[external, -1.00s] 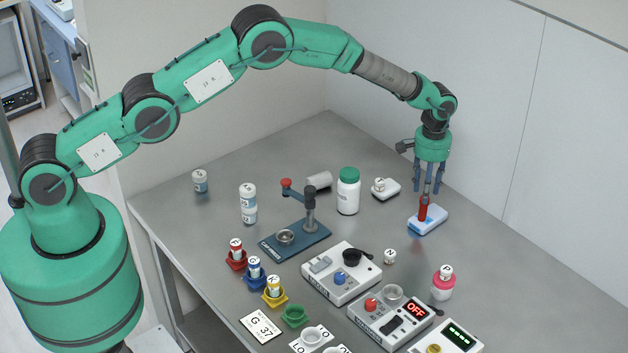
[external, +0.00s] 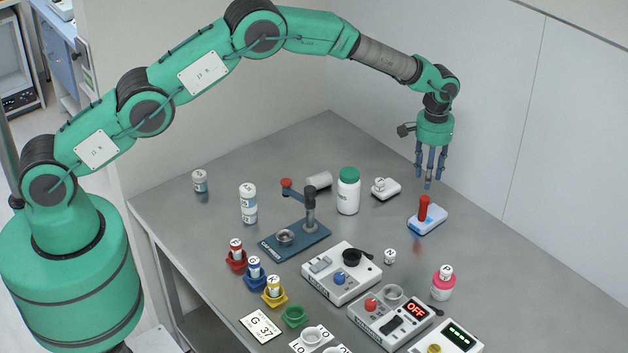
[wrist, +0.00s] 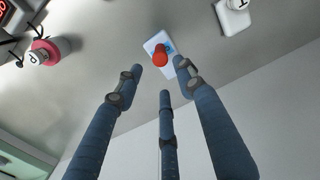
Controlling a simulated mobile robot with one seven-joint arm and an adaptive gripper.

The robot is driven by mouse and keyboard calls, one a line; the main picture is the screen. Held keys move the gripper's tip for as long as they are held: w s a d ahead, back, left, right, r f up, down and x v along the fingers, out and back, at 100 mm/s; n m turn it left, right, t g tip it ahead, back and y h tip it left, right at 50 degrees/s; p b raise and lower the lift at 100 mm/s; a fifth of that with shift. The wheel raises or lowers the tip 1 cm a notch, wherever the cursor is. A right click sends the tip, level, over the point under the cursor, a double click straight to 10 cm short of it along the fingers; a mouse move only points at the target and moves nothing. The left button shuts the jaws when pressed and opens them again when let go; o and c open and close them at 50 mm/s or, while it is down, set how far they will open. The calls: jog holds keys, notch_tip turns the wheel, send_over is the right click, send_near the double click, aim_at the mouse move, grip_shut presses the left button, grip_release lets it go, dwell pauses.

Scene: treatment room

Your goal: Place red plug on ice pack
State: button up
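The red plug (external: 423,208) stands upright on the ice pack (external: 433,222), a pale blue-white block lying on the table at the right. In the wrist view the red plug (wrist: 160,57) shows from above, on the ice pack (wrist: 153,42). My gripper (external: 429,180) is above and slightly behind the plug, apart from it. Its three blue fingers are spread and empty. In the wrist view my gripper's fingers (wrist: 160,85) are open, with the plug beyond their tips.
A white block with a small vial (external: 386,188) and a green-capped bottle (external: 348,192) stand left of the ice pack. A pink container (external: 443,284) and control boxes (external: 342,275) are nearer the front. The table (external: 500,270) is clear to the right.

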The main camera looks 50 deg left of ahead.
jog(key=s+a+r+t, duration=0.1)
jog(key=s+a+r, duration=0.35)
jog(key=r, duration=0.55)
jog(key=s+a+r, duration=0.4)
jog(key=a+r, duration=0.1)
jog(key=r, duration=0.5)
jog(key=s+a+r+t, duration=0.1)
jog(key=s+a+r, duration=0.4)
jog(key=r, duration=0.6)
jog(key=s+a+r+m+t, duration=0.1)
jog(key=s+a+r, duration=0.35)
jog(key=s, duration=0.35)
jog(key=s+a+r, duration=0.4)
jog(key=s+r, duration=0.2)
jog(key=s, duration=0.1)
jog(key=s+a+t, duration=0.1)
jog(key=s+a, duration=0.2)
jog(key=s, duration=0.7)
jog(key=s+a+f, duration=0.1)
jog(key=s+a, duration=0.2)
jog(key=s, duration=0.8)
jog(key=s+a+f+t, duration=0.1)
jog(key=s+a, duration=0.2)
jog(key=s, duration=0.8)
jog(key=shift+f+m+t, duration=0.2)
jog(key=shift+m+t, duration=0.1)
jog(key=shift+m, duration=0.1)
